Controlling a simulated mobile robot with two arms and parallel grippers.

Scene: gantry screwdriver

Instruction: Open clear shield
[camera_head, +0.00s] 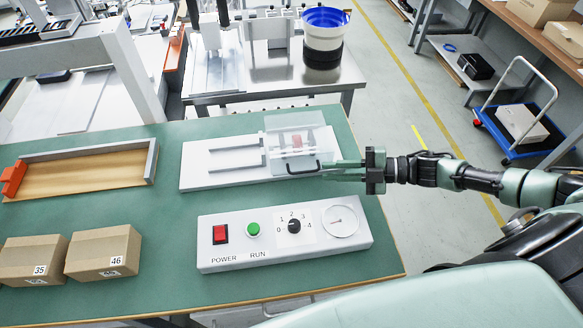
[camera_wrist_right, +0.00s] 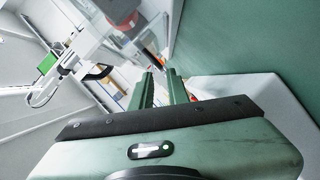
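The clear shield (camera_head: 312,127) is a transparent cover on the white fixture base (camera_head: 205,176). It stands over a red part (camera_head: 297,142), and a black handle (camera_head: 303,170) is on its near side. Contact with the handle cannot be told. My left gripper is not in view.
A control box (camera_head: 285,257) with red and green buttons, a dial and a gauge stands nearer me. Two cardboard boxes (camera_head: 103,251) and a wooden tray (camera_head: 85,178) are at left. The green table (camera_head: 165,215) is clear between them.

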